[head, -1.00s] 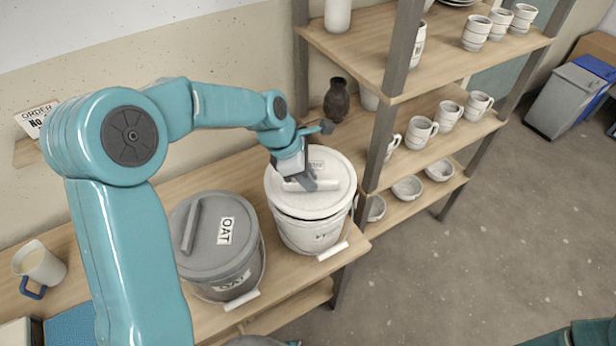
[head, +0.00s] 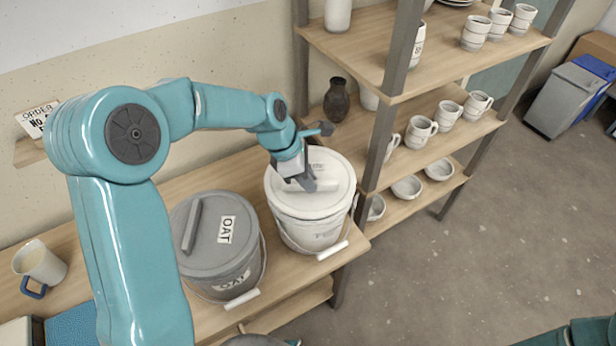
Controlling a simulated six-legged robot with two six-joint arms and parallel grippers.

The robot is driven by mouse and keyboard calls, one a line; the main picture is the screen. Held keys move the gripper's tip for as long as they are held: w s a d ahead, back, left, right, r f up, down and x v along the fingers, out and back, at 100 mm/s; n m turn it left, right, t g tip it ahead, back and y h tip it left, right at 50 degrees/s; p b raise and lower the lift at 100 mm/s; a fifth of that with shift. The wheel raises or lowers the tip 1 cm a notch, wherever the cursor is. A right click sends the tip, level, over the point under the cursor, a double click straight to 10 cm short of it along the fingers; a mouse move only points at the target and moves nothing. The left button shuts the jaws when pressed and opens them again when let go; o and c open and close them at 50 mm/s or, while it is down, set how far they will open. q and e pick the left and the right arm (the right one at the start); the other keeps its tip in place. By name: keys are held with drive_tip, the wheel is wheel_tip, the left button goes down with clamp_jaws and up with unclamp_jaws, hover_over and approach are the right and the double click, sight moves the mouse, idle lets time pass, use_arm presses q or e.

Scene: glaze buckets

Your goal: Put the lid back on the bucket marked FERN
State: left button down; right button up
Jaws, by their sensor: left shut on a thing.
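A white bucket (head: 310,236) stands at the right end of the wooden bench, its front label too small to read surely. Its white lid (head: 335,170) lies over the bucket's mouth and looks about level, with its edge close around the rim; I cannot tell whether it is fully pressed down. My left gripper (head: 303,183) is shut on the lid's handle bar from above and hides part of it. A grey bucket (head: 225,280) with a grey lid marked OAT (head: 208,253) stands just left of it. My right gripper is not in view.
A shelf rack (head: 445,60) with mugs and bowls stands close to the right of the white bucket. A dark vase (head: 337,101) is behind it. A pitcher (head: 40,262) stands at the bench's left.

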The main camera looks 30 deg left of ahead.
use_arm(q)
drive_tip(key=shift+f, duration=0.55)
idle(1.1)
drive_tip(key=c, duration=0.6)
unclamp_jaws()
drive_tip(key=shift+r+p, duration=3.35)
drive_tip(key=shift+r, duration=0.2)
clamp_jaws()
